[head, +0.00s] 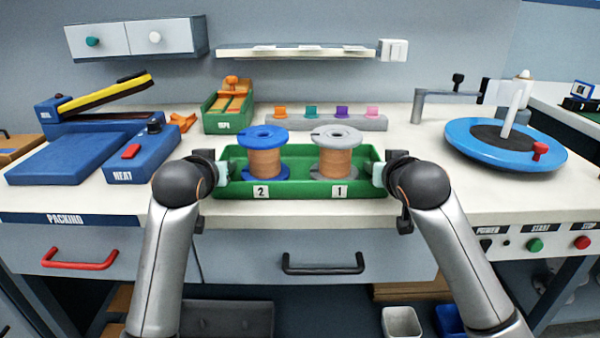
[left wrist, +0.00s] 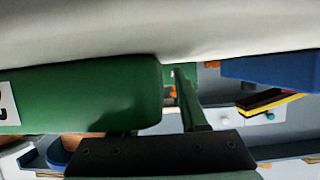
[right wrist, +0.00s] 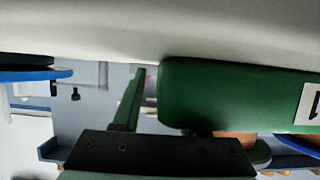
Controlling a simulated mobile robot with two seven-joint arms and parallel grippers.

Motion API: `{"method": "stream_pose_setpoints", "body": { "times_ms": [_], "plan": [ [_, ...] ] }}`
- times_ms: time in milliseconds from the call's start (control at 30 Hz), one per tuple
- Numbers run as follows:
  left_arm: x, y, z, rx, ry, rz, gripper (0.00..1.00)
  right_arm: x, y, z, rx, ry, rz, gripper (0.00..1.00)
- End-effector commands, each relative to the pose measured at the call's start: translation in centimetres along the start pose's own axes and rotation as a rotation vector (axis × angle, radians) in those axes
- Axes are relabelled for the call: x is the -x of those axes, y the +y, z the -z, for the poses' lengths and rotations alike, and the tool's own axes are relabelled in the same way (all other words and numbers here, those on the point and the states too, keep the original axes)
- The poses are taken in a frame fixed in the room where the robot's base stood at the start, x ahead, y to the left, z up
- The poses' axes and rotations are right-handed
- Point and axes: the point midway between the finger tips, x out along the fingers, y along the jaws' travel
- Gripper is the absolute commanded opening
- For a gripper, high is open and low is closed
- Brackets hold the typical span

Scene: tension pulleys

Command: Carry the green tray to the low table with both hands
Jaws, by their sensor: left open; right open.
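The green tray (head: 300,191) sits on the white workbench near its front edge. It holds a spool with blue flanges (head: 262,155) above label 2 and a spool with grey flanges (head: 336,155) above label 1, both wound with copper-coloured wire. My left gripper (head: 223,170) is open at the tray's left end, my right gripper (head: 378,173) open at its right end. The tray also shows close up in the left wrist view (left wrist: 80,95) and right wrist view (right wrist: 225,95). Contact between jaws and tray cannot be told. I cannot make out the low table.
A blue heat sealer (head: 140,160) stands left on the workbench (head: 110,200), with a green bin (head: 228,112) behind the tray. A rack of coloured clips (head: 325,121) is also behind it. A blue turntable (head: 470,150) stands right. Drawers (head: 300,250) are below the front edge.

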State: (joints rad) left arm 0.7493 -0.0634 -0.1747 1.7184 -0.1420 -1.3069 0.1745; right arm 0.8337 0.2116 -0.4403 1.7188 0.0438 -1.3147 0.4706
Motion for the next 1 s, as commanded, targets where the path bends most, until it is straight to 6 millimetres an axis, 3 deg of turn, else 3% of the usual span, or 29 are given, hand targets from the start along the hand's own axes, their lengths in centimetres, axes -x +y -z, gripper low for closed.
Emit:
{"method": "stream_pose_setpoints", "body": {
  "times_ms": [67,433,1000],
  "plan": [
    [0.02,-0.01,0.01,0.0,0.0,0.0,0.4,0.02,-0.01,0.01,0.0,0.0,0.0,0.4],
    [0.03,0.0,-0.01,0.0,0.0,0.0,0.0,0.03,0.01,0.0,0.0,0.0,0.0,0.0],
    [0.03,0.0,-0.03,0.0,-0.001,0.0,0.0,0.03,0.03,-0.01,0.0,-0.001,-0.001,0.0]
  ]
}}
